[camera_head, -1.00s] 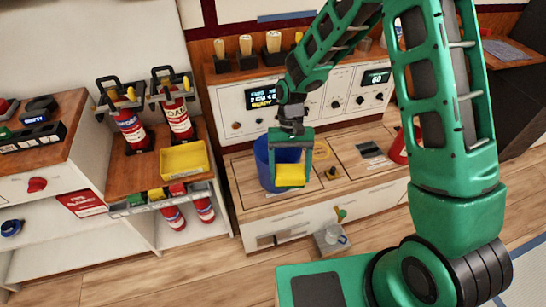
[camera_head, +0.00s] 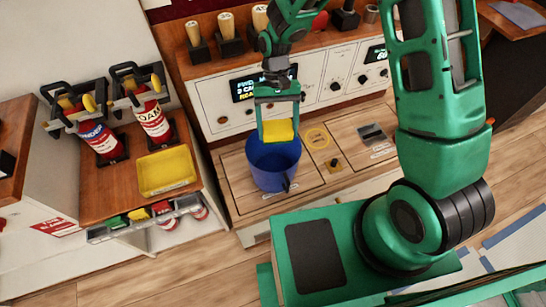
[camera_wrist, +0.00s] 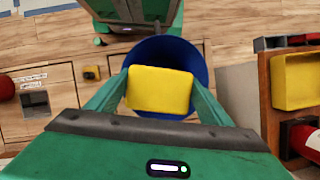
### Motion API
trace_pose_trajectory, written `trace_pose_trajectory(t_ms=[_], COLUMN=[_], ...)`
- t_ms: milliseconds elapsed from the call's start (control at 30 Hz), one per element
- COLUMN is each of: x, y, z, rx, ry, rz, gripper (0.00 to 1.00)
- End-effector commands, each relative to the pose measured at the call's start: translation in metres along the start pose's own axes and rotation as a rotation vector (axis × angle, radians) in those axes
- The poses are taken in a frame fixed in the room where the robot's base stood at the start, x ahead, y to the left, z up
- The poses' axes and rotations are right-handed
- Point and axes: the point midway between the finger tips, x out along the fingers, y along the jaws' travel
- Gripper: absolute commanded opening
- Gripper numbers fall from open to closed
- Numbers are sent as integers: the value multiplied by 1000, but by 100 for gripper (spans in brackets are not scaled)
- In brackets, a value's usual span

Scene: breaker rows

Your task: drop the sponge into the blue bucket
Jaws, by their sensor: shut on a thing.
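The yellow sponge (camera_head: 278,130) is held between the fingers of my gripper (camera_head: 278,132), which is shut on it. The blue bucket (camera_head: 273,168) stands on the wooden counter below the sponge. In the wrist view the sponge (camera_wrist: 160,90) covers the middle of the bucket's opening, and the bucket's blue rim (camera_wrist: 203,62) shows around it. The sponge appears above the bucket's mouth, toward its far side in the head view. The bucket's inside is partly hidden by the sponge and fingers.
A yellow tray (camera_head: 167,172) sits on the wooden side shelf at left, near two red extinguishers (camera_head: 152,120). A control panel (camera_head: 225,108) rises behind the bucket.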

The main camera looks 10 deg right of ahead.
Motion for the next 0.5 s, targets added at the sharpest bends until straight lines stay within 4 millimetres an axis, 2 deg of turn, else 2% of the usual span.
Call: trace_pose_trajectory(t_ms=[300,500], x=[32,46], y=[-4,-4], z=[-12,-18], rx=[-6,-7], ry=[-2,-1], rz=[3,2], gripper=[53,53])
